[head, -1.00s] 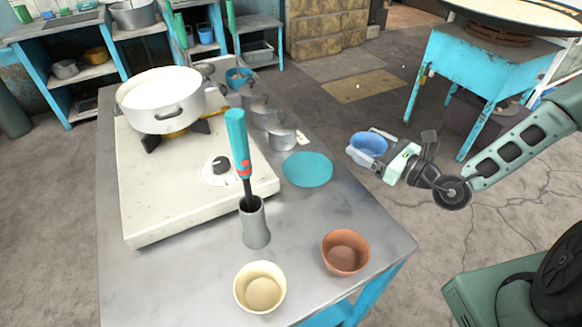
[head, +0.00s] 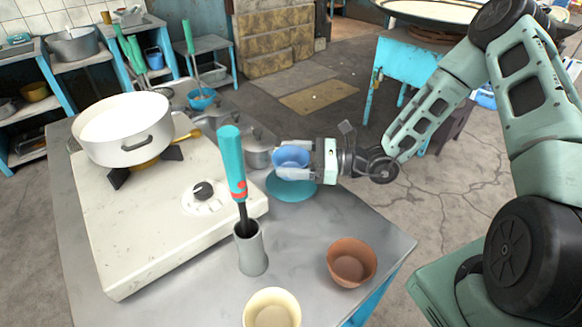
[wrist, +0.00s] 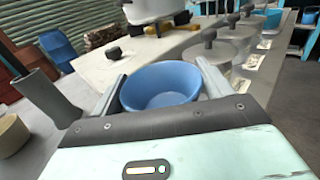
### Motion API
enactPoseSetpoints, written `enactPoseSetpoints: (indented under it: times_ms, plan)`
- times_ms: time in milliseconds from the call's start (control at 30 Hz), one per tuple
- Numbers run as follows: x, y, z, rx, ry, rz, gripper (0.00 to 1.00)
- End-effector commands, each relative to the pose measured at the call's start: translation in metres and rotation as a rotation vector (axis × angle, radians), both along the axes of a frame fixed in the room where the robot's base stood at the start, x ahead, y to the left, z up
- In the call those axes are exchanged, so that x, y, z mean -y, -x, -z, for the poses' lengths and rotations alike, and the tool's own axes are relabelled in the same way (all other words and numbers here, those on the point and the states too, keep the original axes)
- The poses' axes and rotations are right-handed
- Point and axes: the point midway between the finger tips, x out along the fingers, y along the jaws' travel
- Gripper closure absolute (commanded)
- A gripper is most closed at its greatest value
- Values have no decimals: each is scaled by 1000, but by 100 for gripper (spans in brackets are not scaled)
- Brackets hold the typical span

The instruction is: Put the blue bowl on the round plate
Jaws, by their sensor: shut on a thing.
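The blue bowl (head: 291,157) is held upright between the fingers of my gripper (head: 294,166), which is shut on it. In the wrist view the bowl (wrist: 160,85) sits between the two fingers, its opening facing up. The round teal plate (head: 290,187) lies on the metal table, below the bowl in the head view. The bowl and gripper cover the plate's back part. The bowl appears above the plate; the exact gap is hard to tell. The plate is hidden in the wrist view.
A white stove (head: 150,225) with a white pot (head: 122,130) stands left. A grey holder (head: 251,250) with a teal-handled tool stands in front of the plate. A terracotta bowl (head: 351,262) and cream bowl (head: 271,310) are near the front. Lidded metal pots (head: 257,150) stand behind.

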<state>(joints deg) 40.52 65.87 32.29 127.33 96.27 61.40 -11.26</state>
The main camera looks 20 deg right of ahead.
Motion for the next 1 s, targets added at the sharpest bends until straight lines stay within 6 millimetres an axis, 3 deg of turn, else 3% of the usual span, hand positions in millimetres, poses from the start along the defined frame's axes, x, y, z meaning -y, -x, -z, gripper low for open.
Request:
enactPoseSetpoints:
  times_ms: [100, 200, 600, 633, 700, 1000]
  plan:
    - [0, 0, 19, -2, -2, 0, 47]
    - [0, 0, 26, 0, -1, -1, 47]
    - [0, 0, 31, 0, -1, 1, 47]
    - [0, 0, 30, 0, -1, 1, 16]
    - [0, 0, 30, 0, 0, 1, 0]
    - [0, 0, 24, 1, 0, 0, 0]
